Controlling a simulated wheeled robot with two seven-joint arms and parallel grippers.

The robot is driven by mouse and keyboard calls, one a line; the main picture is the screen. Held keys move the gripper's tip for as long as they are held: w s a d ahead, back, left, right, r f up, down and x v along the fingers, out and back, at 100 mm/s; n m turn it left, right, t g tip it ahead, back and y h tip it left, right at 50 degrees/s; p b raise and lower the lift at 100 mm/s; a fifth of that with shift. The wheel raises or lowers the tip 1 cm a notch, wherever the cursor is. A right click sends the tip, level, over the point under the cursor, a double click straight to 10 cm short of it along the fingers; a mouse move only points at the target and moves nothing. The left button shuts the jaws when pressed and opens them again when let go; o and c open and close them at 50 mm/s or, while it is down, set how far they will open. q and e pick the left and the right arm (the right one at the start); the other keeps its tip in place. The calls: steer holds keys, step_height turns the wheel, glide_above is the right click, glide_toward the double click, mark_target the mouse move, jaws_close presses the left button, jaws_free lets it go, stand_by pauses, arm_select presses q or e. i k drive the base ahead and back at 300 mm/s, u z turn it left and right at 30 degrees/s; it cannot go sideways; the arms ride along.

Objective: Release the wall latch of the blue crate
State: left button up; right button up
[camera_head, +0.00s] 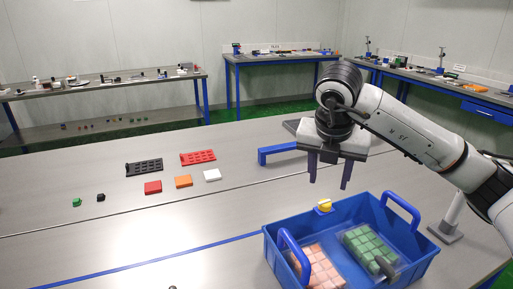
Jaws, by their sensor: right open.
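The blue crate (272,246) stands at the front right of the table, with a raised blue handle at each end. A yellow knob (324,204) sits at its far wall and looks like the wall latch; its exact setting is too small to tell. My right gripper (329,180) hangs above and behind the crate, fingers pointing down. It is open and empty, apart from the yellow knob, which is just below it in the picture. My left gripper is not in view.
Inside the crate are pink blocks (318,268) and a tray of green blocks (368,246). A blue bracket (277,152) stands behind left. A grey post (447,226) stands right of the crate. Red, orange, white and black pieces lie at left; the left front table is mostly clear.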

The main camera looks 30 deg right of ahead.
mark_target(389, 271)
steer(key=k, duration=1)
